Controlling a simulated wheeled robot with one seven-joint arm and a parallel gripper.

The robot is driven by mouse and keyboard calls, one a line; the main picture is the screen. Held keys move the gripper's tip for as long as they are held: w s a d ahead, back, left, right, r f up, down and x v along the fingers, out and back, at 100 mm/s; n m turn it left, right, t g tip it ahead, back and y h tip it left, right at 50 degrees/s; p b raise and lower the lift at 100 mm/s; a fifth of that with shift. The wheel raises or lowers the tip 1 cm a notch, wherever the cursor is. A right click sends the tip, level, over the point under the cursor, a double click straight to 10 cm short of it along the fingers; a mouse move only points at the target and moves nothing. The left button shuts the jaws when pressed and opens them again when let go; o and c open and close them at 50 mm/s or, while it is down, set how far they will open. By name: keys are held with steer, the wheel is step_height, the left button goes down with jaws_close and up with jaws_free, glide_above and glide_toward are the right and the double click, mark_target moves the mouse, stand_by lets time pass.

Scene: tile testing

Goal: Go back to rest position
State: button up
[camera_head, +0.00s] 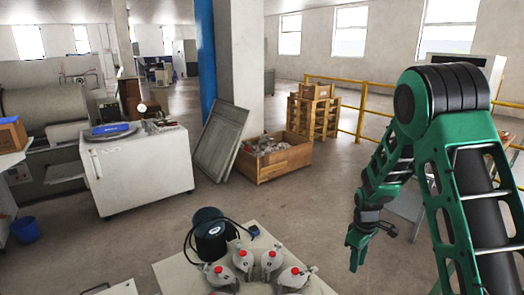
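My green and black arm comes in from the right side of the view and bends down to my gripper (366,243). My gripper hangs in the air to the right of the light table (182,272), apart from it. It is small and dark at this distance, and I cannot tell whether its fingers are open or shut. I see no object clearly held in it.
On the table stand several pale, red-topped round things (242,258) and a dark cylinder (210,235) with a cable. A white cabinet (138,175), a wooden crate (275,160) and a yellow railing (362,110) stand farther back. Floor between them is clear.

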steer(key=s+d+r+m, duration=0.2)
steer(key=s+d+r, duration=0.15)
steer(key=r, duration=0.25)
steer(key=s+d+r+m, duration=0.2)
steer(key=s+r, duration=0.3)
steer(key=s+d+r+m, duration=0.1)
steer(key=s+r+m, duration=0.2)
steer(key=s, duration=0.6)
steer(key=s+d+r+m, duration=0.1)
steer(key=s+r+m, duration=0.2)
steer(key=s, duration=0.6)
steer(key=s+d+r+m, duration=0.1)
steer(key=s+r+m, duration=0.3)
steer(key=s, duration=0.5)
step_height(320, 180, up, 2)
steer(key=shift+s+y, duration=0.15)
steer(key=shift+y, duration=0.15)
steer(key=shift+w+f, duration=0.25)
steer(key=shift+w, duration=0.4)
steer(key=shift+c, duration=0.3)
